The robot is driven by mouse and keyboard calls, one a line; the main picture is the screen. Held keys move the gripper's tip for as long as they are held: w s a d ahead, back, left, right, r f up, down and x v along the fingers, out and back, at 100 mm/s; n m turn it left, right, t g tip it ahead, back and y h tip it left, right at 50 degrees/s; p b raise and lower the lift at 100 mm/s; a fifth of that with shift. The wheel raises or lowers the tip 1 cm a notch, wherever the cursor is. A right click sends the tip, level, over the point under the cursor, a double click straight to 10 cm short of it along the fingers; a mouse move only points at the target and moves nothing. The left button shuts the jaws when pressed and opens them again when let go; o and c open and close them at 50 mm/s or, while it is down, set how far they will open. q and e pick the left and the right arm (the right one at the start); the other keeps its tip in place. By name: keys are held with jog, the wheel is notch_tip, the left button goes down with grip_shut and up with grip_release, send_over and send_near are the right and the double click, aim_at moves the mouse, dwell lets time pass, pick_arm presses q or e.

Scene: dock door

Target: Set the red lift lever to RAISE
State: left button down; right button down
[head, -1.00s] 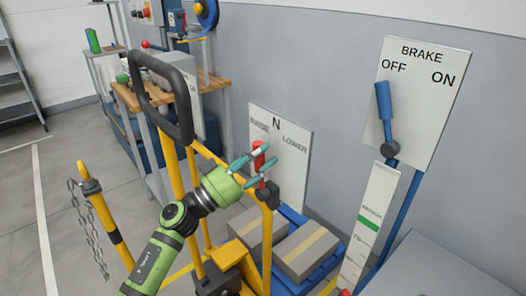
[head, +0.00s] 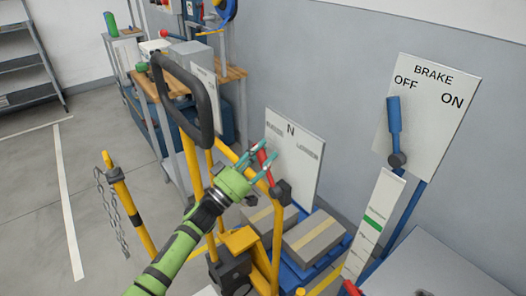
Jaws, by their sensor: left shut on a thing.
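The red lift lever (head: 268,171) stands on a dark pivot (head: 281,192) at the yellow truck frame. It leans left of upright, towards the RAISE side of the white sign (head: 300,165), which reads RAISE, N and LOWER from left to right. My left gripper (head: 267,156), with teal fingers, is shut on the lever, one finger on each side. The fingers hide part of the lever, and I cannot tell whether it is at the end of its travel. My right gripper is not in view.
A black loop handle (head: 190,90) on yellow posts stands left of the lever. Cartons (head: 315,238) lie behind and below it. A blue brake lever (head: 394,128) points to OFF at the right. A yellow post with chain (head: 127,205) stands at the left.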

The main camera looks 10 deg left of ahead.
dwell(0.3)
pick_arm(q)
jog(key=c, duration=0.8)
grip_release()
jog(key=shift+s+a+f, duration=0.15)
jog(key=v, duration=1.1)
jog(key=shift+s+a+f, duration=0.1)
jog(key=shift+s+a, duration=0.1)
